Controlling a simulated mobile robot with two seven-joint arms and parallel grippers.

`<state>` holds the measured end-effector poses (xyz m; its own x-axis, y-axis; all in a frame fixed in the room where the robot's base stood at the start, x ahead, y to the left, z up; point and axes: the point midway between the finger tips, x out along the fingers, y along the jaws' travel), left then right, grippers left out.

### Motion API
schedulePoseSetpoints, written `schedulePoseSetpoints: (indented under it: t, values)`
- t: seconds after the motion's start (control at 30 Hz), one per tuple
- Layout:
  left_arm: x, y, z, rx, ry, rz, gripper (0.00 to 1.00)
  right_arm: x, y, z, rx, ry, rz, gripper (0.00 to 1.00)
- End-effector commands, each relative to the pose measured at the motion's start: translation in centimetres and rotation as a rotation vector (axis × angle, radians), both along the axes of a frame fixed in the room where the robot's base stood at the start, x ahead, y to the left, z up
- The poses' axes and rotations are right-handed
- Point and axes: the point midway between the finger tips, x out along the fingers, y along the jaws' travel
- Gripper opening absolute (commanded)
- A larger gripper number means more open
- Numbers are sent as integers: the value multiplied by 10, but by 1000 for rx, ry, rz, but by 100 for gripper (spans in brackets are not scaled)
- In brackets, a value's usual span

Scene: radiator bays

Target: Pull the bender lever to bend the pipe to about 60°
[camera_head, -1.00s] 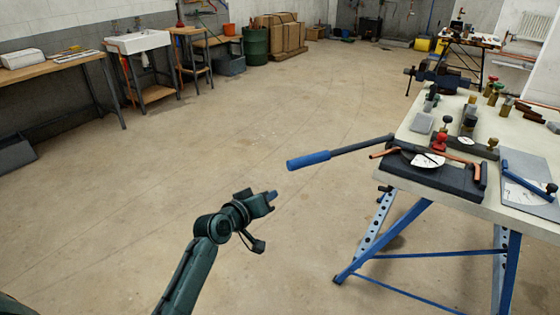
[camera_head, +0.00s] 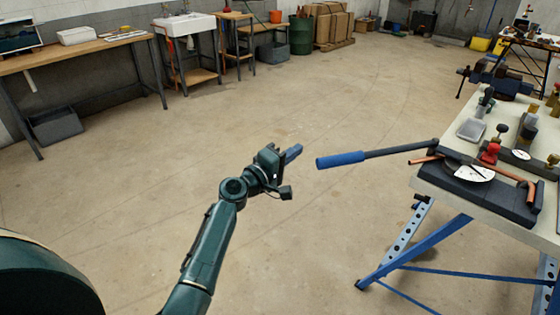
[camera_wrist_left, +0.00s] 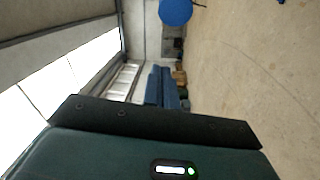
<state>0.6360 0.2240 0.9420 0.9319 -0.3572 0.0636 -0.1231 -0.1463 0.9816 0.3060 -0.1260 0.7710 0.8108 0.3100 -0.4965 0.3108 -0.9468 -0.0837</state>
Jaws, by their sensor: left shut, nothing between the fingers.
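The bender (camera_head: 470,190) is a dark block with a white dial (camera_head: 475,173) near the front corner of the bench. Its lever (camera_head: 400,150) sticks out left past the bench edge and ends in a blue grip (camera_head: 341,160). An orange-brown copper pipe (camera_head: 425,160) lies in the bender; part of it is hidden by the lever. My left gripper (camera_head: 294,152) is shut and empty, just left of the grip's end, with a small gap. In the left wrist view its blue fingers (camera_wrist_left: 161,88) are together, and the round end of the blue grip (camera_wrist_left: 175,11) shows above them.
The bench top (camera_head: 446,181) carries a grey tray (camera_head: 471,130), a red knob (camera_head: 489,153) and other fittings behind the bender. Blue trestle legs (camera_head: 415,252) stand below. The floor around my left arm is clear. A wooden workbench (camera_head: 80,52) stands far left.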

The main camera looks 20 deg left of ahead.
Motion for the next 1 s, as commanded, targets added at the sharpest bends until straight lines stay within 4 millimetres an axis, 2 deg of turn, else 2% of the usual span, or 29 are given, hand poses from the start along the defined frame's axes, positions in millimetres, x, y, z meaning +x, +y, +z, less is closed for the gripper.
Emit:
schedulePoseSetpoints:
  t: [0.07, 0.23, 0.4, 1.0]
  values:
    - [13, -6, 2, -3, 0, -1, 0, 0, 0, -1, -2, 2, 0, 49]
    - [-2, -23, -2, -2, 2, -2, 0, 1, -2, 9, -15, -3, 2, 49]
    - [-11, -34, -6, -1, 2, -1, 0, 2, -2, 12, -25, -5, 3, 49]
    - [-13, -36, -8, 2, 1, -2, 0, 3, -3, 9, -31, -7, 7, 49]
